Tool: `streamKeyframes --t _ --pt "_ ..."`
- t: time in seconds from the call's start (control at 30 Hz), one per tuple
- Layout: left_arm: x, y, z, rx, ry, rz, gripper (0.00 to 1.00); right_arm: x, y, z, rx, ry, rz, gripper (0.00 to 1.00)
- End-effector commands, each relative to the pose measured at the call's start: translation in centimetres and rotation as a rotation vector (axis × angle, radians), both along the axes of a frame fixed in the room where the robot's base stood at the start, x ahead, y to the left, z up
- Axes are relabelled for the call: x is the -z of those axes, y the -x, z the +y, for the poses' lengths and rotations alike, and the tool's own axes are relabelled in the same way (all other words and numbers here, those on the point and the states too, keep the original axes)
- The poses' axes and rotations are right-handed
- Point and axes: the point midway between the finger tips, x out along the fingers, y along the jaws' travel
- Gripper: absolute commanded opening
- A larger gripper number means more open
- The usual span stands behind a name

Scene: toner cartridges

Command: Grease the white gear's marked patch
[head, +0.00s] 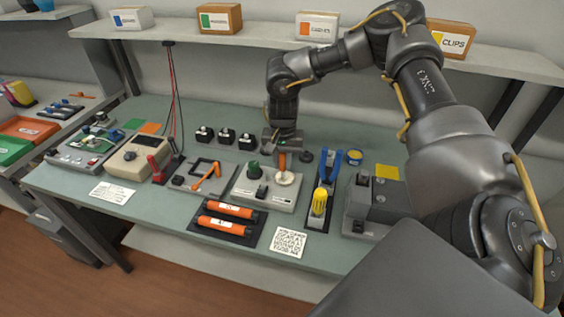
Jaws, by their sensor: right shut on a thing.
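The white gear (286,179) is a small pale disc on top of a grey fixture (262,194) in the middle of the bench. My right gripper (282,149) points down just above it and is shut on an orange-handled tool (282,162). The tool stands roughly upright, with its lower end at the gear. I cannot tell whether it touches the gear. The marked patch is too small to make out. My left gripper is out of view.
A dark green knob (254,170) stands on the fixture left of the gear. Orange cartridges (230,209) lie in a dark tray in front.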

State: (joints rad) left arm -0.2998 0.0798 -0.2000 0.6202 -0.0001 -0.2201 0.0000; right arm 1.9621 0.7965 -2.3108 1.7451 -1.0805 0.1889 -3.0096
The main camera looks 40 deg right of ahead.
Motion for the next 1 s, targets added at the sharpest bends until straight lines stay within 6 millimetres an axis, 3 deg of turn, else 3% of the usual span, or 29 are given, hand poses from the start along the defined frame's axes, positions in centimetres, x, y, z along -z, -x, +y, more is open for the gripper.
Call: streamKeyframes --t 1.0 --pt "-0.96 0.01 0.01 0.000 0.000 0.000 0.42 -0.14 0.25 0.49 -0.002 0.000 0.003 0.00"
